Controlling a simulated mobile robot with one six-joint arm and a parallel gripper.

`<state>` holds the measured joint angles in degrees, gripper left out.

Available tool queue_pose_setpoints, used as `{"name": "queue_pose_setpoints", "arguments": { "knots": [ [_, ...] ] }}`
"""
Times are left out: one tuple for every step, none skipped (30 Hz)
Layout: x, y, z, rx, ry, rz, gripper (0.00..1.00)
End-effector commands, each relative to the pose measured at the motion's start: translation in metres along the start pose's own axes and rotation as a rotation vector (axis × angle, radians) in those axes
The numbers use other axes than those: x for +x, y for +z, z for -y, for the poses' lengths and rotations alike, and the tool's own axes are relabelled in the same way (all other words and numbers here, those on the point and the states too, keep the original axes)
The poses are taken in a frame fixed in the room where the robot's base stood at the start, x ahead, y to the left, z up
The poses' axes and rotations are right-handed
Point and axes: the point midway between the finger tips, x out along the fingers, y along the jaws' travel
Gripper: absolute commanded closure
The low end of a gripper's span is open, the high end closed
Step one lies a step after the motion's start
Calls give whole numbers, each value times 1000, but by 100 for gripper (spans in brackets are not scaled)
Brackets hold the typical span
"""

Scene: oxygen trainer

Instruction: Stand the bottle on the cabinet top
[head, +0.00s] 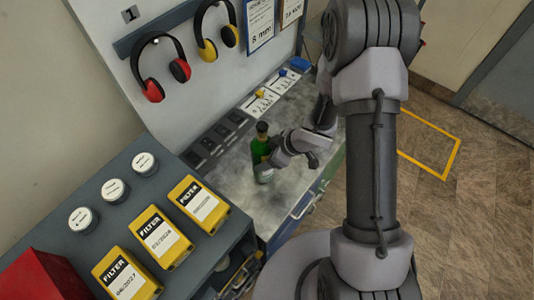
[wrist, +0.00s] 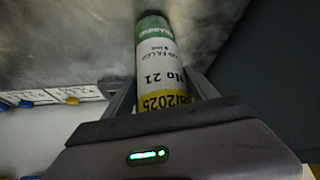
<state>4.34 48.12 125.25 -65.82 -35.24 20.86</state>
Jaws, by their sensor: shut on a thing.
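A green bottle (head: 261,150) with a dark cap stands upright at the grey worktop in the head view. My gripper (head: 272,161) is at its right side, closed around its body. In the wrist view the bottle (wrist: 155,50) shows a white label reading "No 21" and a yellow band, between the two fingers of my gripper (wrist: 160,95). Whether its base touches the worktop cannot be told. The dark grey cabinet top (head: 150,200) is at the lower left in the head view, left of the bottle.
The cabinet top carries several yellow filter boxes (head: 160,236) and several round white-lidded containers (head: 113,189). A red box (head: 42,278) stands at the far left. Red and yellow ear defenders (head: 164,68) hang on the wall panel. The worktop (head: 225,180) around the bottle is mostly clear.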

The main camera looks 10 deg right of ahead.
Motion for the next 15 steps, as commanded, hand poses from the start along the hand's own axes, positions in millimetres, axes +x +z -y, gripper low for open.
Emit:
{"name": "queue_pose_setpoints", "arguments": {
  "knots": [
    [-1, -1, 0, -1, 1, -2, 100],
    [0, -1, 0, -1, 1, -2, 100],
    [0, 0, 0, -1, 1, -2, 100],
    [1, 0, 0, -1, 0, -2, 100],
    [2, 1, 0, -1, 0, -2, 100],
    [2, 1, 0, 0, -1, 0, 26],
    [2, 1, 0, 0, 0, 0, 20],
    [2, 1, 0, 0, 0, 0, 14],
    [2, 1, 0, 0, 0, 0, 12],
    [2, 1, 0, 0, 0, 0, 12],
    [2, 1, 0, 0, 0, 0, 12],
    [2, 1, 0, 0, 0, 0, 12],
    [2, 1, 0, 0, 0, 0, 12],
    [2, 1, 0, 0, 0, 0, 12],
    [2, 1, 0, 0, 0, 0, 12]
  ]
}}
